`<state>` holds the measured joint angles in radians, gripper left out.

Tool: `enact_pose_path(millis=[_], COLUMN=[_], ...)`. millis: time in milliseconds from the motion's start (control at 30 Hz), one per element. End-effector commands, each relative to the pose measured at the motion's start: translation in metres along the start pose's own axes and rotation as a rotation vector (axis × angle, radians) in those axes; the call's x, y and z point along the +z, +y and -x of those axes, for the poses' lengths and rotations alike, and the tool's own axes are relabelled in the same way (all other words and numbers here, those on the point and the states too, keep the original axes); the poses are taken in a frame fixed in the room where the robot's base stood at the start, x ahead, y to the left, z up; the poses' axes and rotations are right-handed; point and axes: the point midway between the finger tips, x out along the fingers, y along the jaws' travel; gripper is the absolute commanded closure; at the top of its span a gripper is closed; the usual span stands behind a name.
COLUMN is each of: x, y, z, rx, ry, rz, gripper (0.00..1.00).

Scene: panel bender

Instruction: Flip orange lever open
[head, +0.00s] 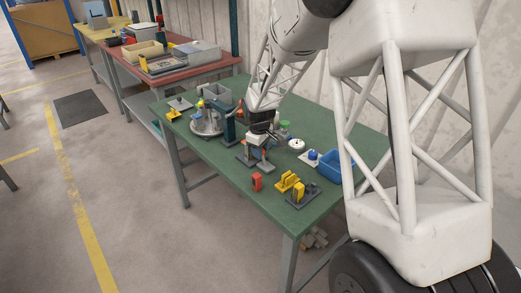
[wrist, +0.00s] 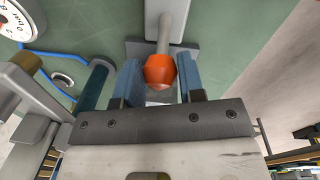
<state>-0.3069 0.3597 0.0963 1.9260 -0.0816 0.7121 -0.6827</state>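The orange lever knob (wrist: 160,71) sits between the two blue fingers of my gripper (wrist: 161,84) in the wrist view. A light grey shaft (wrist: 165,32) runs from the knob to a grey base (wrist: 188,52). The fingers stand on either side of the knob, with small gaps visible, so the gripper is open around it. In the head view my gripper (head: 259,137) is low over a dark grey device (head: 255,159) on the green table. The lever is mostly hidden there by the gripper.
A white dial (wrist: 17,18) and a dark teal post (wrist: 93,86) stand left of the gripper in the wrist view.

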Motion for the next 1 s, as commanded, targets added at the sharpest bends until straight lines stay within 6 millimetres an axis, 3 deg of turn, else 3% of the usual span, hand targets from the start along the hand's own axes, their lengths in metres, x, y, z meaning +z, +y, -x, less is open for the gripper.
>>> enact_pose_path(millis=[33,100,567,1000], x=[0.0,0.0,0.003,0.013], y=[0.0,0.0,-0.001,-0.003], z=[0.0,0.0,0.001,0.005], rx=[0.0,0.0,0.01,0.051], ry=[0.0,0.0,0.036,0.185], rz=[0.0,0.0,-0.002,-0.015], gripper=[0.9,1.0,1.0,1.0])
